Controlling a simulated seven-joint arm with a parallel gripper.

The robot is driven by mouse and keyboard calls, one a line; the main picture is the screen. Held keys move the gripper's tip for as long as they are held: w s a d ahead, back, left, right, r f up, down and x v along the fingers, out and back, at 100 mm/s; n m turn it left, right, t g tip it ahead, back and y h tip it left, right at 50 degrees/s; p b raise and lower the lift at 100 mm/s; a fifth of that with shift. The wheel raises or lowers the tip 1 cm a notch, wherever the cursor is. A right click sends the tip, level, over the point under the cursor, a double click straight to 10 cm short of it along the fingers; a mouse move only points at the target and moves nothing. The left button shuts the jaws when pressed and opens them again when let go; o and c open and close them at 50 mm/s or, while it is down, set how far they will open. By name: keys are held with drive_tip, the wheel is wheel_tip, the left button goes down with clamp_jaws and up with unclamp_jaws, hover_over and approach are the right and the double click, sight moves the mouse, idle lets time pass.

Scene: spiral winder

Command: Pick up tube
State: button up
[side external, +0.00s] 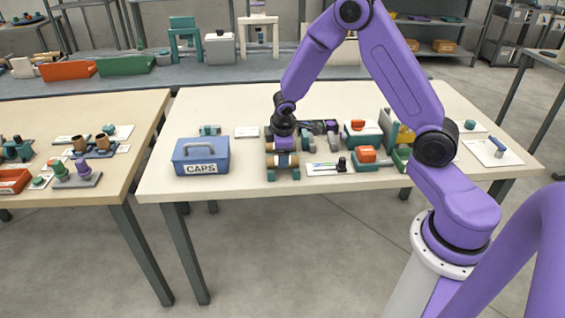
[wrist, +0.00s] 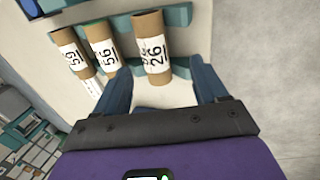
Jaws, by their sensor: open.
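Several brown cardboard tubes with white labels lie side by side in the wrist view, across teal supports. The labels read 59 on one tube (wrist: 71,52), 56 on the middle tube (wrist: 101,47) and 26 on the right tube (wrist: 151,45). My gripper (wrist: 159,72) is open, with one blue finger on each side of the 26 tube's lower end. Whether the fingers touch it, and how far above it they are, I cannot tell. In the side view my gripper (side external: 284,132) points down over a brown tube (side external: 283,160) on the teal rack (side external: 270,174).
A blue CAPS box (side external: 201,157) stands left of the rack. A white card with small parts (side external: 327,168) and teal and red devices (side external: 369,158) stand to the right. The table's front edge is close to the rack. The table's front left is clear.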

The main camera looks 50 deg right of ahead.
drive_tip(key=shift+w+d+x, duration=0.15)
drive_tip(key=shift+x, duration=1.25)
drive_tip(key=shift+w+d+x, duration=0.1)
drive_tip(key=shift+d+x, duration=0.05)
drive_tip(key=shift+x, duration=1.3)
drive_tip(key=shift+r, duration=0.15)
drive_tip(key=c, duration=1.1)
